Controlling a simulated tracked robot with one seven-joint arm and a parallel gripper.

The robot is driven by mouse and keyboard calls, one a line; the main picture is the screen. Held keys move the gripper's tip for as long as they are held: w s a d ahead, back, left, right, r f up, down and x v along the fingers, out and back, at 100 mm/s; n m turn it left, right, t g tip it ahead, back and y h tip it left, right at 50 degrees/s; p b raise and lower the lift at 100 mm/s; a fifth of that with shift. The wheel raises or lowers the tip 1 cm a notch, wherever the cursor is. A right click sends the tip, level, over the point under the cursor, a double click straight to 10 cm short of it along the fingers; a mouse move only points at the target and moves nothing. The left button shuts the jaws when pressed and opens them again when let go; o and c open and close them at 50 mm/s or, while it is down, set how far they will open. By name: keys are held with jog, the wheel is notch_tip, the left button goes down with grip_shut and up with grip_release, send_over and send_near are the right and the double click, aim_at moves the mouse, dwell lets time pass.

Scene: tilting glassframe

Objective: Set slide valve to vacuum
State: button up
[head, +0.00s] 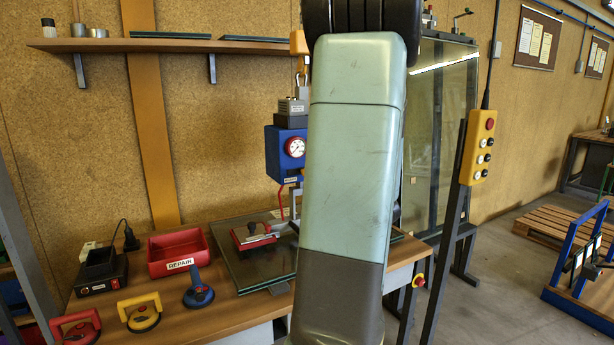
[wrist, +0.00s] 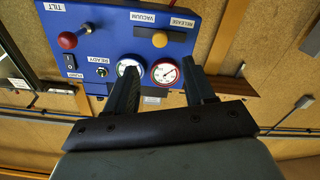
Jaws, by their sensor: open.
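In the wrist view a blue control panel (wrist: 110,28) carries a yellow knob (wrist: 160,39) on a dark horizontal slot, the slide valve. It sits below and between the VACUUM label (wrist: 143,17) and the RELEASE label (wrist: 182,23); I cannot tell which end it is set to. My gripper (wrist: 160,65) is open and empty, its two fingers reaching toward the panel's lower edge around the gauges, apart from the knob. In the head view the blue unit (head: 273,152) stands behind my arm, which hides the gripper and the valve.
The panel also has a red ball lever (wrist: 68,40) marked TILT, a READY switch (wrist: 102,72), a PUMP switch (wrist: 72,72) and a red-rimmed gauge (wrist: 165,72). On the bench are a red REPAIR bin (head: 178,253), suction cups (head: 199,292) and glass panes (head: 262,268).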

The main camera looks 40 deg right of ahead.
jog(key=x, duration=1.1)
jog(key=shift+w, duration=0.4)
jog(key=shift+d, duration=0.15)
jog(key=shift+c, duration=0.4)
grip_shut()
